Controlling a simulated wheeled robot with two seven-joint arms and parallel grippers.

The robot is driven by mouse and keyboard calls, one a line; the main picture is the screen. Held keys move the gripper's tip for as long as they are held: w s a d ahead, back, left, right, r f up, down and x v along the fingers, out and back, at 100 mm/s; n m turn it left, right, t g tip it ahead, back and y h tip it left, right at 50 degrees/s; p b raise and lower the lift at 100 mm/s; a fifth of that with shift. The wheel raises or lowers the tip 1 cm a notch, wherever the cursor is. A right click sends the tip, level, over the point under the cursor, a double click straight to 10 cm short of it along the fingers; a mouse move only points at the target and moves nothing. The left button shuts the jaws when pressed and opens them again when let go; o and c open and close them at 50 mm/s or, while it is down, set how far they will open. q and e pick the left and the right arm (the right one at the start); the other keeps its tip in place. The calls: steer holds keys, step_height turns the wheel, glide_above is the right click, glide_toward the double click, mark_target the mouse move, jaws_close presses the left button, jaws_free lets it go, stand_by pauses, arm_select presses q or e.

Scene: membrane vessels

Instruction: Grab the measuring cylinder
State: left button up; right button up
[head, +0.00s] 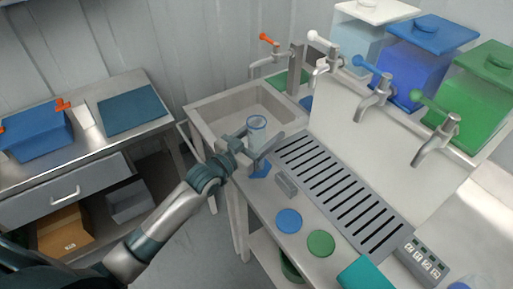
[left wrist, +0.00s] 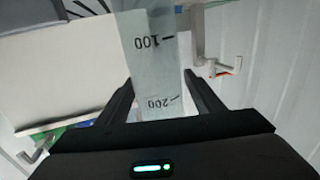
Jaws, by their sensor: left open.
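The cylinder's lower part is partly hidden by the gripper in the head view. My right gripper is not in view.
The sink (head: 215,108) lies behind the cylinder, with an orange-handled tap (head: 268,42) above it. A slotted drain grate (head: 335,190) is to the right. A blue disc (head: 289,220), a green disc (head: 320,243) and a small grey block (head: 286,185) lie on the counter nearby.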

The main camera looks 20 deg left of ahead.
arm_select(q)
steer(key=c, duration=1.2)
steer(key=shift+r, duration=0.1)
step_height(320, 180, up, 4)
steer(key=shift+f+b, duration=0.2)
steer(key=shift+b, duration=0.5)
steer(key=s+d+r, duration=0.1)
steer(key=d+r, duration=0.1)
steer(key=d, duration=0.1)
steer(key=s+d+r+b, duration=0.1)
steer(key=s+d+r, duration=0.1)
steer(key=d+r, duration=0.1)
steer(key=s+d+r+b, duration=0.1)
steer(key=s+d+r, duration=0.1)
steer(key=d, duration=0.2)
steer(key=shift+s+d+r, duration=0.1)
steer(key=shift+d+r, duration=0.05)
steer(key=shift+d, duration=0.1)
